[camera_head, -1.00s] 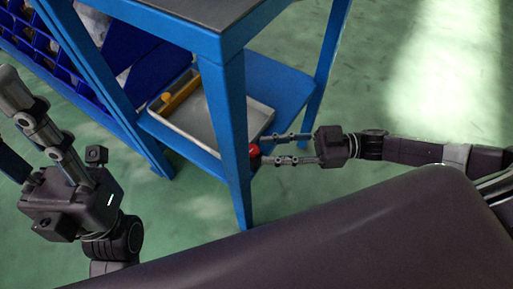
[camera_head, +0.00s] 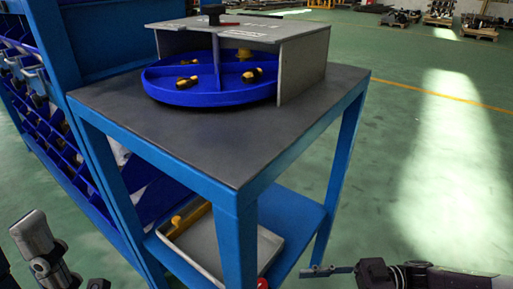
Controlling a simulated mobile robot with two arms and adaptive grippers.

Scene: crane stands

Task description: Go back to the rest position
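My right gripper (camera_head: 328,271) comes in from the right at the bottom edge, beside the front right leg of a blue workstand. One finger shows, pointing left; the other is cut off by the frame. A second earlier both fingers stood apart with nothing between them. A small red object (camera_head: 262,283) lies by the stand's lower shelf, left of the fingertip with a gap between. My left gripper (camera_head: 38,250) is at the bottom left corner, mostly cut off, and its opening cannot be judged.
The blue stand has a dark top (camera_head: 210,135) bearing a blue divided round tray (camera_head: 215,97) under a grey cover (camera_head: 308,65). A metal tray (camera_head: 270,245) sits on its lower shelf. Blue bin racks (camera_head: 60,150) stand left.

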